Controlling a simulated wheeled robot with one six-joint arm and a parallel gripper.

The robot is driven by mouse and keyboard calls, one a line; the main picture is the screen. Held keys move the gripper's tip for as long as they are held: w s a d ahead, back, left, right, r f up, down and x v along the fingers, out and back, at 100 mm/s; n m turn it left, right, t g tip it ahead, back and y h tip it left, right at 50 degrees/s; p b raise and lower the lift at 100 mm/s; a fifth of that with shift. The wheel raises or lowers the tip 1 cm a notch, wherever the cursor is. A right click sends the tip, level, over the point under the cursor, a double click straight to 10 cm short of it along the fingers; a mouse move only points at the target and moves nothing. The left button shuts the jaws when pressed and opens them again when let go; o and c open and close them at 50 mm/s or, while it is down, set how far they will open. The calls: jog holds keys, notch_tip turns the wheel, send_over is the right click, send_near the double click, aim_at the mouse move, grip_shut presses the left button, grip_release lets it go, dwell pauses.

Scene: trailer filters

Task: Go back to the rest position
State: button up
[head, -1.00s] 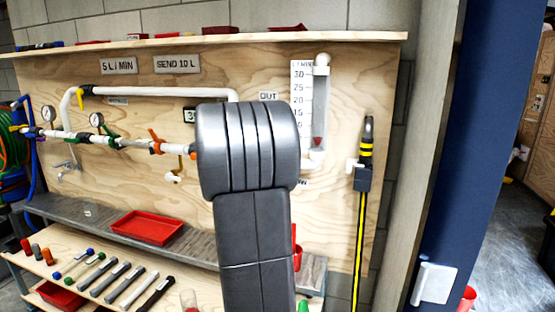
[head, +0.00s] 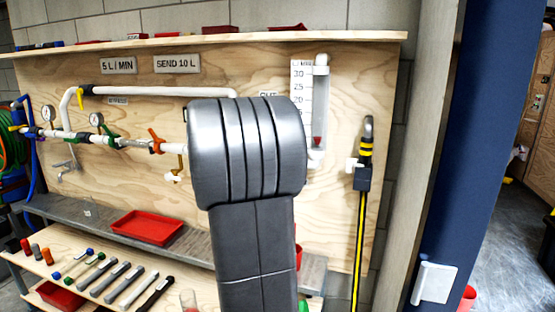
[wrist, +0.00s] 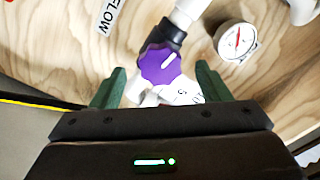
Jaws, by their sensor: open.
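My gripper (wrist: 157,82) shows in the wrist view, with its two green fingers spread apart and nothing held between them. A purple knob (wrist: 160,63) on a white and black pipe lies in line with the gap between the fingers. I cannot tell how far the fingertips are from the knob. In the head view my grey arm stands in front of the panel (head: 340,220). It hides the middle of the panel, and my gripper is hidden behind it.
A round gauge (wrist: 235,41) is right of the knob. The head view shows a white pipe (head: 150,91), a flow tube (head: 320,100), a yellow-black pole (head: 360,230), a red tray (head: 147,228) and several tools on the lower shelf. A blue post (head: 460,150) stands right.

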jog(key=v, duration=0.9)
jog(key=x, duration=1.4)
jog(key=shift+w+d, duration=0.1)
jog(key=shift+w, duration=0.05)
jog(key=shift+w+r+n+p, duration=0.2)
jog(key=shift+n+p, duration=0.3)
jog(key=shift+p, duration=0.35)
jog(key=shift+s+n+p, duration=0.2)
jog(key=shift+n+p, duration=0.7)
jog(key=shift+n, duration=0.2)
jog(key=n+p, duration=0.3)
jog(key=shift+d+n, duration=0.1)
jog(key=shift+n, duration=0.2)
jog(key=n+p, duration=0.6)
jog(key=p, duration=0.2)
jog(key=shift+d+f, duration=0.1)
jog(key=shift+d, duration=0.05)
jog(key=shift+s+f+n, duration=0.15)
jog(key=shift+s+n, duration=0.1)
jog(key=shift+n, duration=0.15)
jog(key=shift+b+v, duration=0.65)
jog(key=shift+v, duration=1.8)
